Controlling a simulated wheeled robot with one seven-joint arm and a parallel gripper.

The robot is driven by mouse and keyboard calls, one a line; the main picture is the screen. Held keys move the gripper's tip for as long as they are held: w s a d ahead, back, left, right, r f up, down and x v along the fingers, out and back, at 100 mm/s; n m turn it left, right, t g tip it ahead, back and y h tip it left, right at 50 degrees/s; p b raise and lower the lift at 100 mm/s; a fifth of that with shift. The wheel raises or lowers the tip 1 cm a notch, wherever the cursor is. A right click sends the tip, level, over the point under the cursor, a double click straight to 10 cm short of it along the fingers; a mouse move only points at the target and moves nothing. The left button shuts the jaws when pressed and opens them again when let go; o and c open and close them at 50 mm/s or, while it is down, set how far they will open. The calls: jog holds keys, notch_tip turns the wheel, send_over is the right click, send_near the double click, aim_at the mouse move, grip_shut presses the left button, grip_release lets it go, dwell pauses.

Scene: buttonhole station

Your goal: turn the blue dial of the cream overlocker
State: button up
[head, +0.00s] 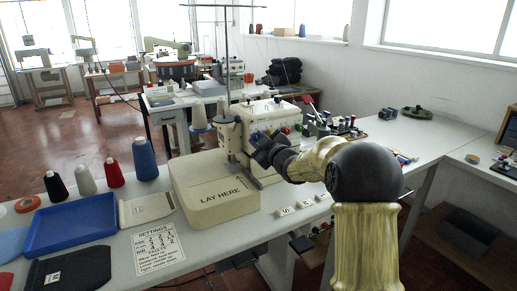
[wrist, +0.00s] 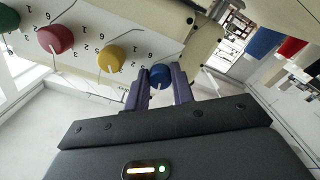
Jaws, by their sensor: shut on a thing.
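The cream overlocker (head: 262,117) stands on the white table in the head view, with my arm reaching to its front from the right. In the wrist view its dial panel (wrist: 140,22) fills the upper left. The blue dial (wrist: 160,75) sits between the tips of my gripper (wrist: 161,82), and the two purple fingers are shut on its sides. The yellow dial (wrist: 112,59), red dial (wrist: 55,39) and green dial (wrist: 8,18) sit in a row to its left, with printed numbers around them. In the head view my gripper (head: 262,150) covers the blue dial.
A cream box marked LAY HERE (head: 207,188) stands left of the overlocker. A blue tray (head: 70,226), a settings card (head: 158,246) and several thread cones (head: 145,158) lie farther left. Small labelled blocks (head: 302,215) sit along the front edge. Tools and spools (head: 335,125) stand behind my arm.

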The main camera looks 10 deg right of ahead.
jog(key=shift+f+n+b, duration=0.1)
jog(key=shift+n+b, duration=0.75)
jog(key=shift+n, duration=0.35)
jog(key=o, duration=1)
jog(key=shift+s, duration=0.1)
jog(key=v, duration=1.7)
jog(key=shift+s, duration=0.1)
